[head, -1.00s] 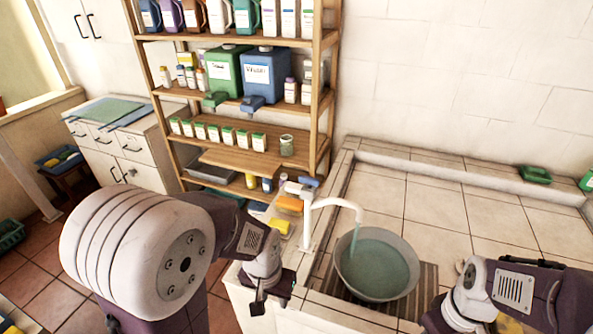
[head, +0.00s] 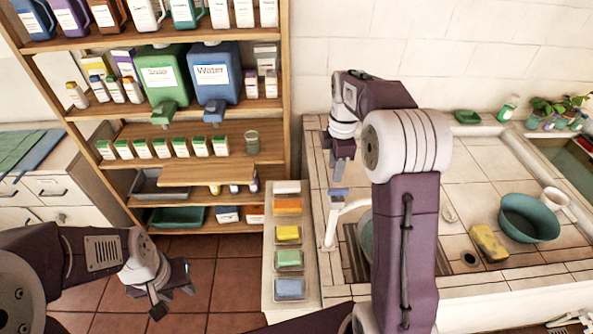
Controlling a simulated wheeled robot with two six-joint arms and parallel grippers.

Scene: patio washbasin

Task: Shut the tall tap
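The tall tap (head: 333,230) is a white pipe with a curved spout and a blue handle (head: 339,192) on top. It stands at the left edge of the tiled counter. My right arm hides its spout end and most of the grey basin (head: 365,238) below, so I cannot see whether water runs. My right gripper (head: 341,178) points down just above the blue handle. I cannot tell whether it touches the handle, or whether its fingers are apart. My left gripper (head: 172,301) is open and empty, low over the floor at the left, well away from the tap.
A narrow ledge with several coloured sponges, one of them green (head: 289,260), runs left of the tap. Wooden shelves (head: 200,131) with bottles and boxes stand behind. A teal bowl (head: 529,218) and a yellow sponge (head: 488,242) are on the right of the counter. The counter's back is mostly clear.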

